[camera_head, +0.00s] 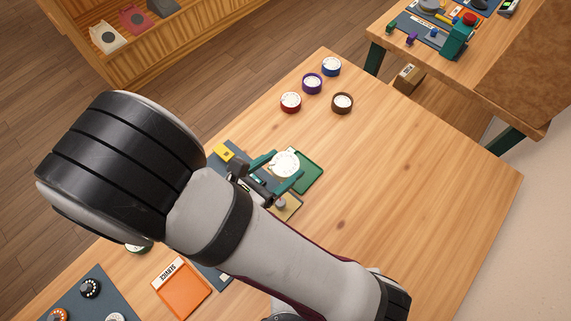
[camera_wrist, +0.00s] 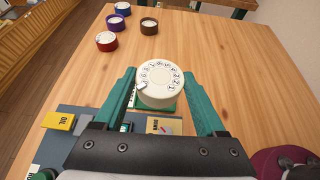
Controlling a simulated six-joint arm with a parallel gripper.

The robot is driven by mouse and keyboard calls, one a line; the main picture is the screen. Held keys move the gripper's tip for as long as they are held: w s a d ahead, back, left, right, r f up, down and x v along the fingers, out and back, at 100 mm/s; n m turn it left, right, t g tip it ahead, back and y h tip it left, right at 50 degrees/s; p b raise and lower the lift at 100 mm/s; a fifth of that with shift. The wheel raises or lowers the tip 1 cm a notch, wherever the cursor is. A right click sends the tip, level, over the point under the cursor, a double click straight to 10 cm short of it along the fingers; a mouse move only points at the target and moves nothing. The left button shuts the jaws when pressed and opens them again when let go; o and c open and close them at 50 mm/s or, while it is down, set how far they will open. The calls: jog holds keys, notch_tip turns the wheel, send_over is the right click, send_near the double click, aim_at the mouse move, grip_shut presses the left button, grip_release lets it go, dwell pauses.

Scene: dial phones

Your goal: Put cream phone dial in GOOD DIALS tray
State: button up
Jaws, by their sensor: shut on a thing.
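The cream phone dial (camera_wrist: 161,82) is a round cream disc with a ring of finger holes, held between the teal fingers of my gripper (camera_wrist: 160,95). In the head view the dial (camera_head: 285,164) shows at the fingertips of my gripper (camera_head: 276,172), over or close to a green tray (camera_head: 306,172). The gripper is shut on the dial. In the wrist view the dial hides most of the green tray. I cannot tell whether the dial touches the tray, and the tray's label is hidden.
Red (camera_head: 291,102), purple (camera_head: 312,83), blue (camera_head: 331,66) and brown (camera_head: 342,103) dials stand farther back on the table. An orange tray (camera_head: 182,290) labelled SERVICE lies near the front. A yellow box (camera_wrist: 60,120) marked OIL sits left of my gripper. The table's right side is clear.

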aim_at(294, 156)
jog(key=w+d, duration=0.1)
jog(key=w+d+f+m+g+h, duration=0.1)
jog(key=w+d+f+m+g, duration=0.1)
jog(key=shift+w+h, duration=0.3)
jog(key=shift+m, duration=0.3)
jog(key=f, duration=0.8)
jog(key=shift+w+d, duration=0.25)
jog(key=shift+f, duration=0.15)
jog(key=o, duration=1.5)
